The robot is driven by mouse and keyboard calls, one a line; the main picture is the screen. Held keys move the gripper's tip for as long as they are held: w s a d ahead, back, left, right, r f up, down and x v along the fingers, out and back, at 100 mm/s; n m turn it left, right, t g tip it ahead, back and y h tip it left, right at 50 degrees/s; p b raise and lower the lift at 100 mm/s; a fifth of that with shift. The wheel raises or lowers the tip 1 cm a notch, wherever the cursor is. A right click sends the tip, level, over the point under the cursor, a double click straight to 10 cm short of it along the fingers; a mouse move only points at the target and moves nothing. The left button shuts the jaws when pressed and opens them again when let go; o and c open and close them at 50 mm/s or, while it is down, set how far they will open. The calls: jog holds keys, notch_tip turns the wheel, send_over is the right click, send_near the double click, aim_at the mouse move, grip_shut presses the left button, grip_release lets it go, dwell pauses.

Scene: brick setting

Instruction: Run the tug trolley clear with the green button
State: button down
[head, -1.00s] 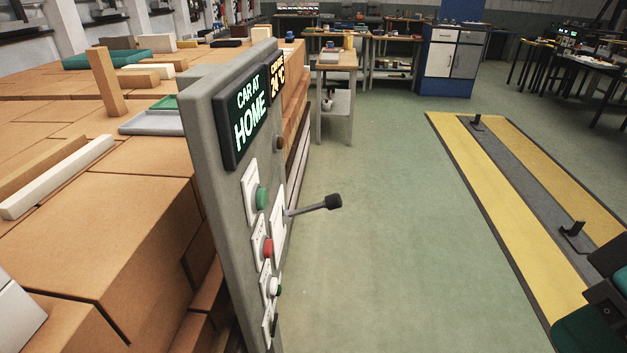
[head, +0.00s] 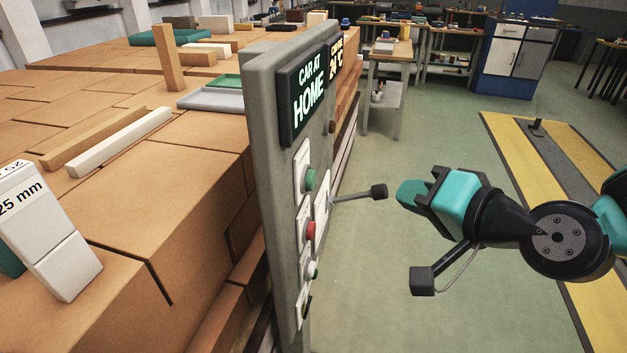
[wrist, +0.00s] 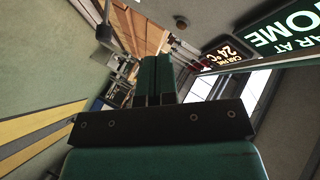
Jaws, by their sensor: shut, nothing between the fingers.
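The green button (head: 310,180) sits on a white plate on the grey control panel (head: 268,130), seen at a slant in the head view. Below it are a red button (head: 310,230) and a smaller pale button (head: 313,270). A lever with a black knob (head: 378,191) sticks out to the right. The panel display (head: 309,98) reads CAR AT HOME; it also shows in the wrist view (wrist: 278,38). My gripper (head: 403,193) is shut and empty, right of the panel and just beyond the lever knob, apart from the buttons. No tug trolley can be made out.
Brown blocks (head: 200,150) are stacked left of the panel, with a white 25 mm block (head: 65,262) in front. A yellow and grey floor track (head: 510,165) runs at the right. Green floor lies open between.

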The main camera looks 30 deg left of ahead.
aim_at(310, 180)
jog(key=shift+w+a+f+m+t+y, duration=0.15)
jog(key=shift+w+a+f+m+t, duration=0.1)
jog(key=shift+a+m+t, duration=0.15)
jog(key=shift+w+a+f+m+t+y, duration=0.2)
jog(key=shift+w+a+m+t, duration=0.1)
jog(key=shift+a, duration=0.2)
jog(key=shift+s+r, duration=0.1)
jog(key=s+a+p, duration=0.2)
jog(key=a+p, duration=0.6)
jog(key=p, duration=0.3)
jog(key=shift+a, duration=0.25)
